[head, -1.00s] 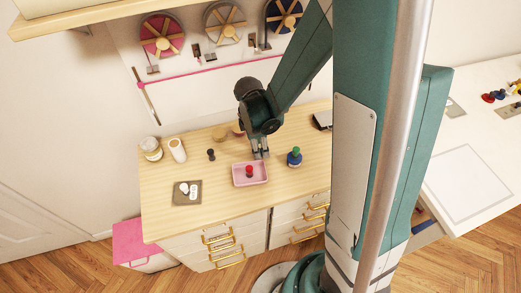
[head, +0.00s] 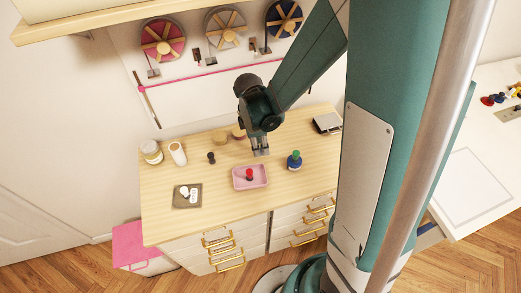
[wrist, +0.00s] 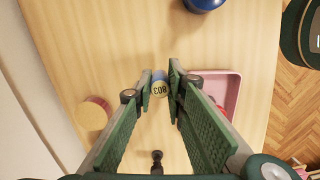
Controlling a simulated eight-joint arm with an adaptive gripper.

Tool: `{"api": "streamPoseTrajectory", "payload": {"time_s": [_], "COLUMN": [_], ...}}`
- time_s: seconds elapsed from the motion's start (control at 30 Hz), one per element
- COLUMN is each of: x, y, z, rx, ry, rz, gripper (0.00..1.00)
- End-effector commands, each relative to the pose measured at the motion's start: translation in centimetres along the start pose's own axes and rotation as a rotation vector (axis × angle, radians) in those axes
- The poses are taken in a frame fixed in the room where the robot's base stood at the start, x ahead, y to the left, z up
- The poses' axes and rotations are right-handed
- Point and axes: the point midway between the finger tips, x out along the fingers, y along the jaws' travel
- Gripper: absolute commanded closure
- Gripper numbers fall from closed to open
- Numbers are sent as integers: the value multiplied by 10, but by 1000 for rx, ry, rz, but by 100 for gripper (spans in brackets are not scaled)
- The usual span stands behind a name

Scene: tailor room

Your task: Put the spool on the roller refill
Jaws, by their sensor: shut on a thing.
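My gripper (head: 261,151) is low over the back middle of the wooden dresser top, behind the pink tray. In the wrist view its fingers (wrist: 160,88) are closed around a small bluish piece with a pale round end marked 803, which looks like the spool (wrist: 159,89). The fingers hide its sides, and I cannot tell whether it touches the wood. A white upright cylinder with a brownish top, probably the roller refill (head: 178,153), stands at the back left of the dresser. It is apart from my gripper.
The pink tray (head: 238,184) holds a red piece. A blue and green piece (head: 294,161) stands right of my gripper. A small black piece (head: 211,158), round wooden pieces (head: 238,133) and a jar (head: 151,152) are to the left. A grey mat (head: 180,204) holds white items.

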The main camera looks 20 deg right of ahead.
Motion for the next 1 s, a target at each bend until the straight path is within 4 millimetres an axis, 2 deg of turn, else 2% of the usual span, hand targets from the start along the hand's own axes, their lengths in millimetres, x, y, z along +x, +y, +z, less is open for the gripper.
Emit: {"api": "streamPoseTrajectory", "payload": {"time_s": [0.5, 0.7, 1.0], "x": [-59, -70, -73], "y": [0, 0, 0], "z": [7, 8, 9], "rx": [0, 0, 0], "ry": [0, 0, 0], "rz": [0, 0, 0], "gripper": [93, 93, 93]}}
